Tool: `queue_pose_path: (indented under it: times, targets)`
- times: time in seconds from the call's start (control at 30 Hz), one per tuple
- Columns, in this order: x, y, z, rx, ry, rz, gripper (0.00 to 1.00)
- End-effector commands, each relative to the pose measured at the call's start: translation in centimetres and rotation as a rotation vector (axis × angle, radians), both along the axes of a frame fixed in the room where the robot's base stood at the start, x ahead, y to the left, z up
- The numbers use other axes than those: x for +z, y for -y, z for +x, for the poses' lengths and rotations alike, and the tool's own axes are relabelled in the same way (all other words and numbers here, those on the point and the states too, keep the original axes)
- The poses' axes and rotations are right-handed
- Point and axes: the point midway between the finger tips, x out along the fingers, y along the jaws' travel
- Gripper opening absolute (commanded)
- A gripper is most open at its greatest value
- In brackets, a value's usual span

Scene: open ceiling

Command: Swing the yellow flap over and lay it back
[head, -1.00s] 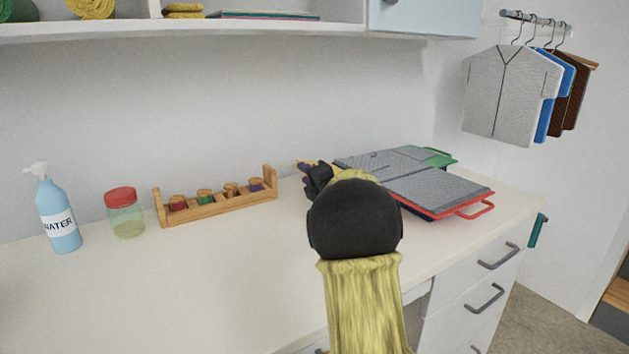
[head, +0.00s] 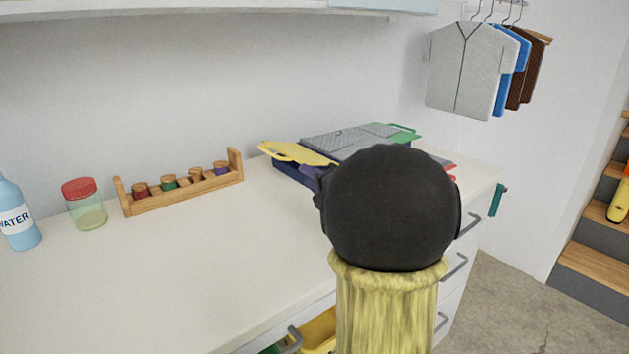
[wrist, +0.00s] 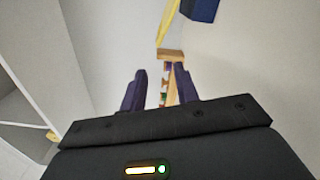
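The yellow flap (head: 297,153) sticks out past the left side of a dark blue box (head: 291,175) at the back right of the counter. Grey panels (head: 345,142) lie over the box top. In the head view my black wrist hides the box's front right part and most of my gripper; only a purple finger shows near the flap's right end. In the wrist view my gripper (wrist: 160,86) has its two purple fingers apart with nothing between them. The yellow flap (wrist: 168,20) and a blue box corner (wrist: 204,8) are beyond the fingertips, apart from them.
A wooden rack with coloured pegs (head: 183,195) stands left of the box. A jar with a red lid (head: 84,205) and a blue water bottle (head: 17,218) stand further left. The counter front (head: 200,270) is clear. An open drawer with a yellow thing (head: 318,332) is below.

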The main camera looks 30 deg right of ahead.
Motion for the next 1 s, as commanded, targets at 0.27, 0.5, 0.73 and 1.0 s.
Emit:
queue_pose_path:
  times: [0.27,0.5,0.73,1.0]
  targets:
    - [0.0,0.1,-1.1,0.001,0.000,0.000,0.31]
    - [0.2,0.1,-1.0,0.000,-0.003,0.009,0.07]
    - [2.0,0.2,0.1,0.000,-0.050,0.168,0.00]
    - [4.0,0.4,1.9,-0.012,-0.141,0.506,0.00]
